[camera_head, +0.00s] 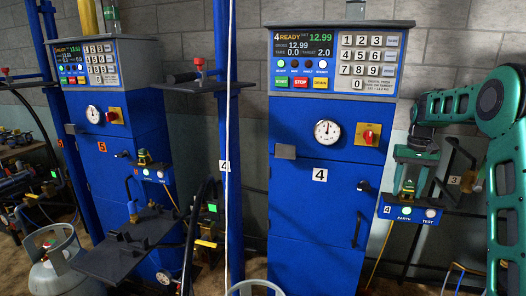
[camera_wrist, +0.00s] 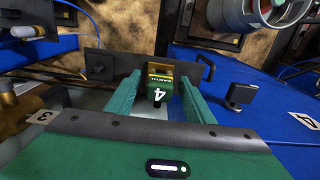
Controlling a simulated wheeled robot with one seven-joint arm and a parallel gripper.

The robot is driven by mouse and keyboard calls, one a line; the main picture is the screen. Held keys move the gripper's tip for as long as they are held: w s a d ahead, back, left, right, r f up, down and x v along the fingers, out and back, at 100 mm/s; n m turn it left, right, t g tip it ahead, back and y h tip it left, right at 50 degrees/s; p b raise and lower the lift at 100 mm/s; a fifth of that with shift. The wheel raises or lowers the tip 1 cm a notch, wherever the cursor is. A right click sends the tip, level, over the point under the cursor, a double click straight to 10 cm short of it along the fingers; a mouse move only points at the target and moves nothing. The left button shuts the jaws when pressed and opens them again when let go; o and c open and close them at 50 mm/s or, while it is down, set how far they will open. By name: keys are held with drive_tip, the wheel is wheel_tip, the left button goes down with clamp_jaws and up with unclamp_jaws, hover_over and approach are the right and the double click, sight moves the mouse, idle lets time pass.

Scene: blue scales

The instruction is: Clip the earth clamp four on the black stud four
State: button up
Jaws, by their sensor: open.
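The green and yellow earth clamp four (camera_head: 409,187) sits on the small shelf marked 4, EARTH and TEST (camera_head: 402,211) at the right. In the wrist view the clamp (camera_wrist: 158,85) shows its white 4. My green gripper (camera_head: 410,174) is above the shelf with its fingers open, one on each side of the clamp. The wrist view shows a gap between each finger and the clamp; my gripper (camera_wrist: 157,82) is not closed on it. A short black stud (camera_head: 363,186) sticks out of the blue cabinet, left of the clamp; it also shows in the wrist view (camera_wrist: 240,94).
The blue cabinet four (camera_head: 318,215) has a gauge (camera_head: 327,132), a red switch (camera_head: 368,135) and a black handle (camera_head: 357,229). Cabinet five (camera_head: 120,150) stands at the left with its own clamp. A tag 3 (camera_head: 454,180) shows at the right.

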sight(410, 181)
idle(0.8)
clamp_jaws()
drive_tip(key=shift+r, duration=3)
